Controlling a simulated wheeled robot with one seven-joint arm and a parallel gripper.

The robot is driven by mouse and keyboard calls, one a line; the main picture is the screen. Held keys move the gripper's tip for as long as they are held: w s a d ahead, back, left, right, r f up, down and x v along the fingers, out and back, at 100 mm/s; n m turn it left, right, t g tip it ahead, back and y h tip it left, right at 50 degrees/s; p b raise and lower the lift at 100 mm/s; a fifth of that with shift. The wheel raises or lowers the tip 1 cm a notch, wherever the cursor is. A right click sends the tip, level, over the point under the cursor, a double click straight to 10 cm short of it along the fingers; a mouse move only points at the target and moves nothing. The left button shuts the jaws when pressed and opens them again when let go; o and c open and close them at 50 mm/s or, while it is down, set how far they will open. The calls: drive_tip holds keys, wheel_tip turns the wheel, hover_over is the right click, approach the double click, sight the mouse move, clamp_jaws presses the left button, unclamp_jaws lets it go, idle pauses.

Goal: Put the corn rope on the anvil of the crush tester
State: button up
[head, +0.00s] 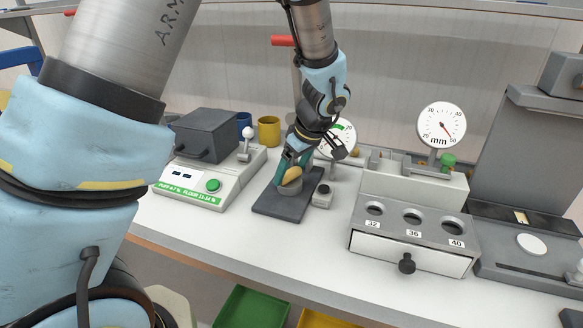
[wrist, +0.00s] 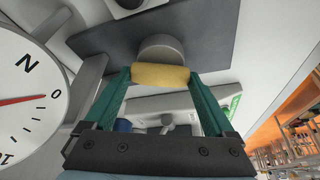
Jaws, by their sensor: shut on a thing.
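The corn rope (wrist: 160,76) is a short yellow piece held crosswise between the green fingers of my gripper (wrist: 160,84). It also shows in the head view (head: 291,175). My gripper (head: 290,172) is shut on it. The anvil (wrist: 160,49) is a round grey block on the dark base plate of the crush tester (head: 274,205). In the head view, the rope is at the top of the anvil (head: 290,188). I cannot tell whether it touches the anvil. The tester's dial, marked N (wrist: 28,95), is close on the left in the wrist view.
A white moisture meter (head: 212,185) with a grey lidded box stands left of the tester. A gauge block with holes marked 32, 36 and 40 (head: 412,230) stands to the right. Blue and yellow mugs (head: 268,131) are behind. The white bench front (head: 240,240) is clear.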

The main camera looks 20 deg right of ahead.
drive_tip(key=shift+f, duration=0.15)
drive_tip(key=o, duration=0.6)
drive_tip(key=shift+r, duration=0.3)
drive_tip(key=b+v, duration=0.2)
drive_tip(key=v, duration=0.9)
drive_tip(key=shift+s+r+b, duration=0.25)
drive_tip(key=shift+r+b, duration=0.05)
drive_tip(key=shift+r, duration=0.05)
drive_tip(key=a+f+m+g+h, duration=0.1)
drive_tip(key=a+f+m, duration=0.2)
drive_tip(key=a, duration=1.3)
drive_tip(key=a+f+m+g+h, duration=0.1)
drive_tip(key=a+f+m, duration=0.2)
drive_tip(key=a, duration=1.3)
wheel_tip(320, 180, down, 2)
drive_tip(key=shift+w+a+f, duration=0.15)
drive_tip(key=shift+w+a, duration=0.05)
